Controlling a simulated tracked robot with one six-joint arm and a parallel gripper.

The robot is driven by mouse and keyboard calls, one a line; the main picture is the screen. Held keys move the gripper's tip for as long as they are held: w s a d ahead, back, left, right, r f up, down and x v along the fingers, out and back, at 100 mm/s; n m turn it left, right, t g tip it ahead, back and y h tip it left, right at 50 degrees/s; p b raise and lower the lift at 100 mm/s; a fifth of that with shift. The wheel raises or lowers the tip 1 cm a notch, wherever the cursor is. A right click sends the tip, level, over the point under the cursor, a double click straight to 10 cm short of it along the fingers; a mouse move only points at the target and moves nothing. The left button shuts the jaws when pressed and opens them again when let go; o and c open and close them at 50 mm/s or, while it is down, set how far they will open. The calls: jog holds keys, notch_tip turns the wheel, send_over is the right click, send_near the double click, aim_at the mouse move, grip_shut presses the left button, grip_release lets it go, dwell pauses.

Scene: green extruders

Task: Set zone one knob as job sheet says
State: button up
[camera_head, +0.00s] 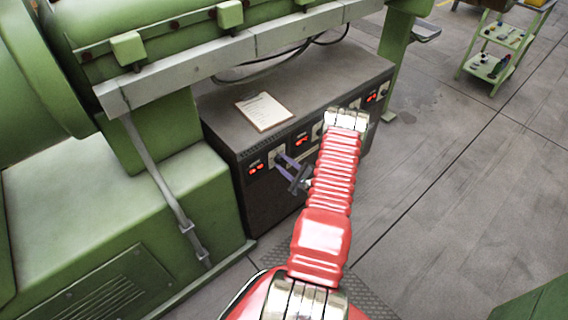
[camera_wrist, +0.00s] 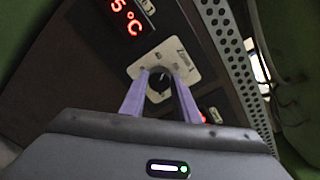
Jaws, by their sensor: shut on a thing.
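My gripper (camera_head: 277,160) reaches the front of the dark control cabinet (camera_head: 232,128) at its left-most dial. In the wrist view, my purple fingers (camera_wrist: 160,78) are shut on a dark round knob (camera_wrist: 159,86), one on each side. The knob sits on a pale dial plate (camera_wrist: 181,56) whose small print is too blurred to read. A red display (camera_wrist: 125,17) beside the plate ends in "5°C"; its first digits are cut off. The job sheet (camera_head: 264,111) lies on the cabinet top; its text is too small to read.
More red displays (camera_head: 301,141) and dials run along the cabinet front to the right, partly behind my arm. A green machine (camera_head: 110,185) stands close on the left. A green trolley (camera_head: 492,55) stands at the back right.

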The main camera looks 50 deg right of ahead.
jog(key=m, duration=0.4)
jog(key=shift+s+f+y, duration=0.1)
jog(key=shift+f+y, duration=0.1)
jog(key=shift+y, duration=0.1)
jog(key=m, duration=0.3)
jog(key=shift+d+m, duration=0.1)
jog(key=shift+m, duration=0.2)
jog(key=m, duration=0.4)
jog(key=shift+d+f+t, duration=0.1)
jog(key=shift+t, duration=0.2)
jog(key=m, duration=0.3)
jog(key=shift+m+y, duration=0.4)
jog(key=m, duration=0.7)
jog(key=shift+f+t, duration=0.1)
jog(key=shift+t, duration=0.3)
jog(key=m, duration=0.4)
jog(key=shift+f+h, duration=0.1)
jog(key=shift+h, duration=0.3)
jog(key=shift+m, duration=2.1)
